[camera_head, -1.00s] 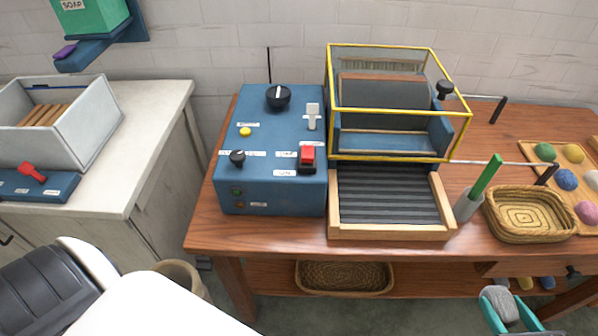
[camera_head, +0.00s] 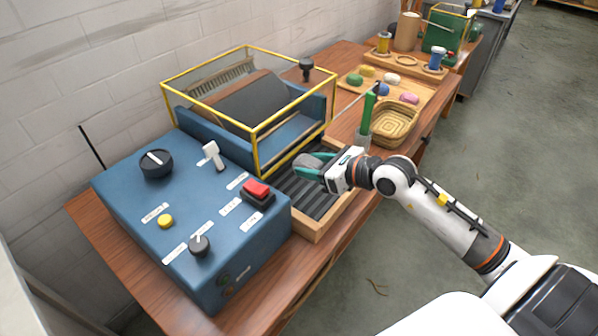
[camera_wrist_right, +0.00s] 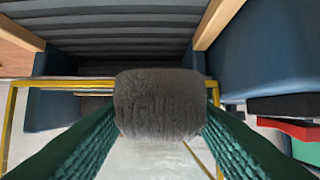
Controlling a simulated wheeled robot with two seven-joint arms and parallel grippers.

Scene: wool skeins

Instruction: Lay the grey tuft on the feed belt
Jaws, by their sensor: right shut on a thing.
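The grey tuft (camera_wrist_right: 158,104) is held between the green fingers of my right gripper (camera_head: 312,165). In the head view the tuft (camera_head: 308,160) shows only as a grey patch between the fingers. The feed belt (camera_head: 318,198) is dark and ribbed, set in a wooden frame in front of the yellow-edged guard. My right gripper is over the belt, near its guard end. In the right wrist view the ribbed belt (camera_wrist_right: 115,32) shows behind the tuft; the gap between them is hard to judge. My left gripper is not in view.
The yellow-edged guard (camera_head: 254,140) stands close behind the gripper. The blue control box (camera_head: 190,215) with the red switch (camera_head: 257,190) is at left. A green-handled tool (camera_head: 367,112) and a woven basket (camera_head: 396,124) stand at right.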

